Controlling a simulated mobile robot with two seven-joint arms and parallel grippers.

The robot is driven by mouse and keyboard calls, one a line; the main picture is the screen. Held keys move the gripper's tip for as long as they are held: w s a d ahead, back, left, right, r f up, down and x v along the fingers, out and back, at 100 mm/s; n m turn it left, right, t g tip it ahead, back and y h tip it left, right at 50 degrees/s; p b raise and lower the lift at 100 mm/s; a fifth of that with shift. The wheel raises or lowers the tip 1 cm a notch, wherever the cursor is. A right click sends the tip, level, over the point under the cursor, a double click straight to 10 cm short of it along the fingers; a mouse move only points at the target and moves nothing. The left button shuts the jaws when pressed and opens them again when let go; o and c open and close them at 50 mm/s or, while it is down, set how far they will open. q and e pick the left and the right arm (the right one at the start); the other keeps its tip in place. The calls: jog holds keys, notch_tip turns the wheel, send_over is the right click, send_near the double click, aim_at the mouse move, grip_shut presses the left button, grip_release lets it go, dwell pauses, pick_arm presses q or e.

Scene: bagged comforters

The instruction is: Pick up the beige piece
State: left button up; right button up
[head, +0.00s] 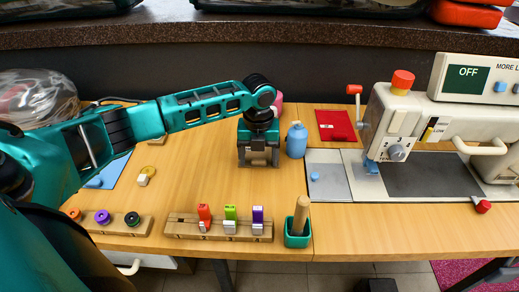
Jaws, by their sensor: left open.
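A small beige and yellowish piece (146,175) lies on the wooden table at the left, beside a blue sheet. A second small tan piece (157,141) lies farther back, partly hidden by my left arm. A beige rod (301,213) stands in a green holder (297,238) near the front edge. I cannot tell which of these is the task's beige piece. My left gripper (258,163) points down over the middle of the table, open, with nothing seen between its fingers. It is well to the right of the small beige piece. My right gripper is out of view.
A blue bottle (296,141) stands close to the right of my left gripper. A wooden rack (181,228) with coloured blocks and a board with round spools (102,217) lie in front. A sewing machine (400,125) fills the right. The wooden table (205,180) is clear in the middle.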

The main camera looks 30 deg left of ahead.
pick_arm(q)
jog(key=shift+c, duration=0.3)
jog(key=c, duration=1.1)
jog(key=shift+r, duration=0.1)
notch_tip(320, 180, up, 20)
jog(key=p, duration=0.2)
jog(key=shift+p, duration=0.35)
